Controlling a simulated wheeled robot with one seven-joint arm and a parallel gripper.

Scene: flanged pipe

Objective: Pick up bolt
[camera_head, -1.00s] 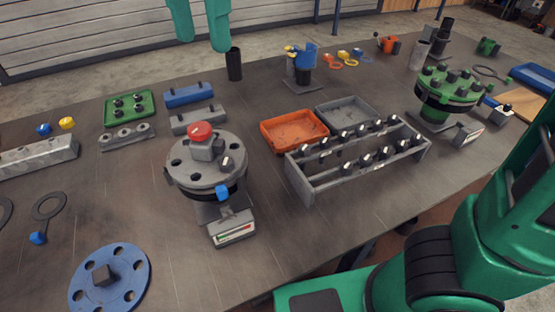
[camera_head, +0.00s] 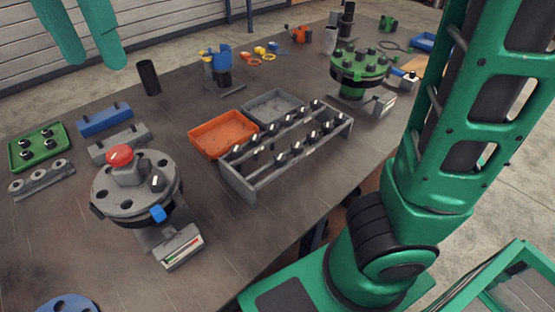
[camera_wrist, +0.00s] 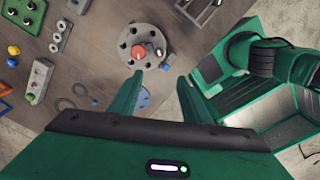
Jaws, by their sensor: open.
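Several bolts (camera_head: 297,149) with dark heads stand in a grey rack (camera_head: 262,186) in the middle of the table in the head view. Another bolt (camera_head: 157,181) stands in the grey round flange (camera_head: 135,205), beside a red-topped block (camera_head: 122,165). In the wrist view this flange (camera_wrist: 130,56) lies beyond the fingertips, and the rack (camera_wrist: 190,12) is cut off at the top edge. My gripper (camera_head: 95,64) hangs at the upper left in the head view. It is open and empty, with its fingers apart in the wrist view (camera_wrist: 161,77).
An orange tray (camera_head: 222,134) and a grey tray (camera_head: 272,107) sit behind the rack. A green flange (camera_head: 360,66) with bolts stands farther back. A black cylinder (camera_head: 148,78) stands upright. A green bolt tray (camera_head: 38,147) lies left. Table between flange and rack is bare.

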